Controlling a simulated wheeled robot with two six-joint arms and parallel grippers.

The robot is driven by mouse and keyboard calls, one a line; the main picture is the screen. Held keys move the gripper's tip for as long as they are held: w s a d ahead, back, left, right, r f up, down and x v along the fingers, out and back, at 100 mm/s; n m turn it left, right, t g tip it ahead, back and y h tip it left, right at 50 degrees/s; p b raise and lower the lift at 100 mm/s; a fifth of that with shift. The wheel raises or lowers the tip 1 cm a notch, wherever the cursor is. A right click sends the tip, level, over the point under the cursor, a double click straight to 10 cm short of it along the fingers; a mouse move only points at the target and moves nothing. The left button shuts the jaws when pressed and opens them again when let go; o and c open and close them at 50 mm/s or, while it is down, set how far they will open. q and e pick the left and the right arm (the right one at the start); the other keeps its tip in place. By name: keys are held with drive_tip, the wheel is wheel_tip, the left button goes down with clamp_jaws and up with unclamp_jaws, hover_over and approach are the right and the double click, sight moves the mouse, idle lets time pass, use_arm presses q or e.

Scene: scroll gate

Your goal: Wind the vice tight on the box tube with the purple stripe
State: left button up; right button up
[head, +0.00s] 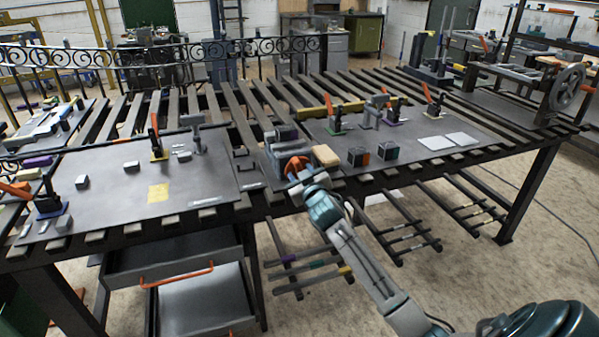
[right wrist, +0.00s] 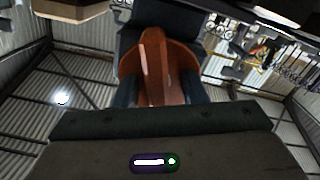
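The vice (head: 274,157) stands at the front edge of the long table, between two dark mats. Its orange handle (head: 297,164) faces me; in the right wrist view the handle (right wrist: 157,65) is a round disc with a raised bar. A dull purple-grey piece (head: 285,132) shows at the top of the vice; I cannot make out a stripe on it. My right gripper (head: 303,176) is at the handle. In the right wrist view its dark fingers stand apart, one on each side of the raised bar. Contact is unclear. My left gripper is out of view.
A tan block (head: 326,155) and two dark cubes (head: 384,150) sit right of the vice. Tubes with coloured bands, one purple (head: 288,258), lie on a rack below the table. An open drawer (head: 203,300) juts out at lower left.

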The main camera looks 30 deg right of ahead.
drive_tip(key=shift+s, duration=0.2)
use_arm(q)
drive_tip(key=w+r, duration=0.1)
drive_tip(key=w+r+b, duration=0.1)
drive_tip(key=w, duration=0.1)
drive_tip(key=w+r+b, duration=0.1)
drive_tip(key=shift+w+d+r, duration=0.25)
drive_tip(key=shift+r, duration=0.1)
use_arm(e)
drive_tip(key=v, duration=1)
drive_tip(key=shift+s, duration=0.25)
